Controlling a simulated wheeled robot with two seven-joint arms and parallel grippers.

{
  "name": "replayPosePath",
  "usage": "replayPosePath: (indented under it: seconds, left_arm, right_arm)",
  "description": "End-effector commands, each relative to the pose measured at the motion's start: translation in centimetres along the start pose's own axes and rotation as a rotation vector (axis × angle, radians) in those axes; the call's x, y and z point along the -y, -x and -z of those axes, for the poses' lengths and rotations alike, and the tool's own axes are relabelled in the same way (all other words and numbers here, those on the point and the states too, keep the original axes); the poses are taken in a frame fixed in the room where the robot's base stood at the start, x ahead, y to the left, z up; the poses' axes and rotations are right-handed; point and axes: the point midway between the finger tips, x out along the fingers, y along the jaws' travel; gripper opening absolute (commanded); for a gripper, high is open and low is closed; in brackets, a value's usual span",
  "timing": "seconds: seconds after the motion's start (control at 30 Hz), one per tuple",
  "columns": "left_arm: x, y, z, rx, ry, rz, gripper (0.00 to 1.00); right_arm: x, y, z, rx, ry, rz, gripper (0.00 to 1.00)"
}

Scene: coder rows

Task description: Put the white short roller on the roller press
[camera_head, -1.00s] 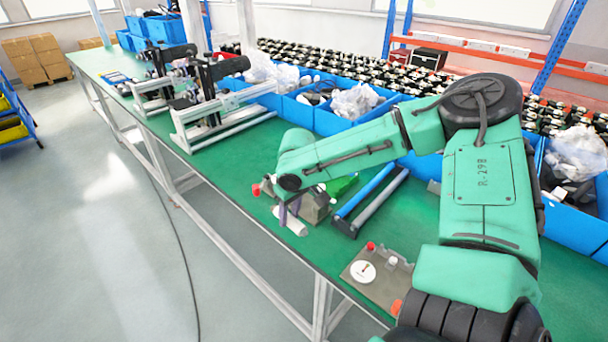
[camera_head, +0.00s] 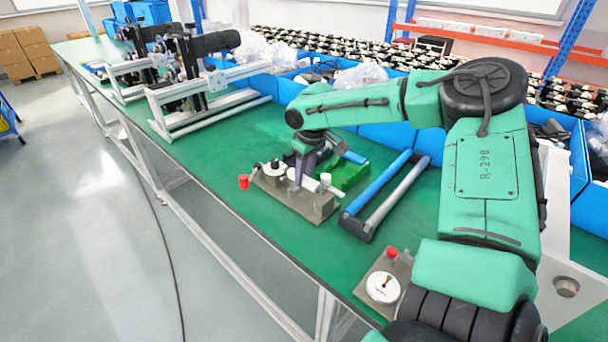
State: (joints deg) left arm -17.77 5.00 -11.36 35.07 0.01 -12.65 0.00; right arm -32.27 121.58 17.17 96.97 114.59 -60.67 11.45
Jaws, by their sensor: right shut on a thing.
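My right gripper (camera_head: 299,180), with dark purple fingers, points down over a grey fixture (camera_head: 318,207) on the green table. It is shut on the short white roller (camera_head: 308,183), which lies roughly level just above or on the fixture; I cannot tell if they touch. The fixture, which looks like the roller press, carries a round dial (camera_head: 273,171) and a red knob (camera_head: 243,181) at its left end. A white knob (camera_head: 325,180) shows at its right. The fingers hide part of the roller. My left gripper is out of view.
A rack with a blue and a grey roller (camera_head: 390,194) lies right of the fixture. A green part (camera_head: 345,176) is behind it. A dial gauge plate (camera_head: 383,285) is near the front edge. Blue bins (camera_head: 375,135) line the back. Bare table (camera_head: 215,155) lies to the left.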

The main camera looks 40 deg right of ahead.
Motion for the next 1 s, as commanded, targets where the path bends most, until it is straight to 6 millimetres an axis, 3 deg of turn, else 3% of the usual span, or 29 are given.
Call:
replayPosePath:
  seconds: [0.03,0.37,0.7,1.0]
  left_arm:
    - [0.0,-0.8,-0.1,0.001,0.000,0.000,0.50]
    - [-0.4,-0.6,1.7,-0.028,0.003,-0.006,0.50]
    - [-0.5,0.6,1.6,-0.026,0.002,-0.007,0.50]
    - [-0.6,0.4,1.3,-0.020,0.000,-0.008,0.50]
  right_arm:
    - [-0.1,-0.8,-0.1,-0.002,0.000,-0.002,0.00]
    - [0.0,-0.5,-0.1,-0.001,0.000,-0.002,0.00]
    - [-0.3,-0.5,0.0,-0.001,-0.012,0.065,0.00]
    - [-0.2,-0.7,0.0,-0.002,-0.010,0.068,0.00]
